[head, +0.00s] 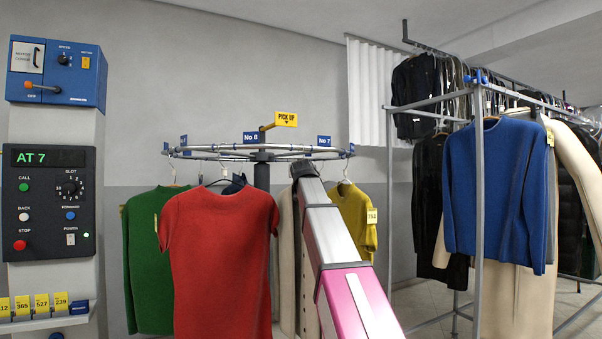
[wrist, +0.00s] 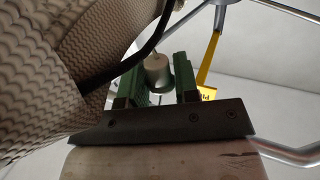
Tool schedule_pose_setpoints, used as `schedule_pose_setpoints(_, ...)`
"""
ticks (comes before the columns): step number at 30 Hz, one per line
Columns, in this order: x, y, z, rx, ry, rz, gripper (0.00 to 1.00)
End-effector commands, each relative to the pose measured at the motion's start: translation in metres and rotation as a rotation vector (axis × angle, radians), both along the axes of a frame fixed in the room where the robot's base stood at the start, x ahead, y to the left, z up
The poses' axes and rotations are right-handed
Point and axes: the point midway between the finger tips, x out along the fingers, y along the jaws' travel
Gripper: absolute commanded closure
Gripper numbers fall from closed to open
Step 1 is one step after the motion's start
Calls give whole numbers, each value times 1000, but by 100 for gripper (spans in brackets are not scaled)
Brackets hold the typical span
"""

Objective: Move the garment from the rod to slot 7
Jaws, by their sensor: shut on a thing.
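The garment, a beige knit with a chevron weave (wrist: 40,80), fills the left of the wrist view, its dark hanger hook (wrist: 150,45) curving beside my fingers. In the head view a beige garment (head: 288,255) hangs partly behind my arm. My gripper (wrist: 157,88) is shut, its green fingers on either side of a small pale cylinder, seemingly part of the hanger. In the head view my gripper (head: 303,170) is at the carousel rim, mostly hidden by my arm. The slot sign No 7 (head: 324,141) is just right of it. Whether the hook touches the rim is hidden.
The round carousel rail (head: 205,154) carries red (head: 220,260), green (head: 150,265) and yellow (head: 352,220) garments close by. The control panel (head: 50,200) reads AT 7. A rod rack with a blue sweater (head: 500,190) stands at right. The yellow PICK UP sign (head: 286,119) rises above the carousel.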

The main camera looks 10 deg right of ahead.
Motion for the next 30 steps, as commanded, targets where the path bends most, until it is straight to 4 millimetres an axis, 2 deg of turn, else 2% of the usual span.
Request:
schedule_pose_setpoints(3,0,0,1,0,-2,0,100)
schedule_pose_setpoints(4,0,0,1,0,-2,0,68)
schedule_pose_setpoints(6,0,0,1,0,-1,0,45)
schedule_pose_setpoints(7,0,0,1,0,-1,0,42)
schedule_pose_setpoints(15,0,0,0,0,1,0,42)
schedule_pose_setpoints(20,-8,1,-1,0,0,0,42)
schedule_pose_setpoints(26,-33,4,-1,0,-2,1,42)
schedule_pose_setpoints(30,-59,7,-2,0,-1,1,42)
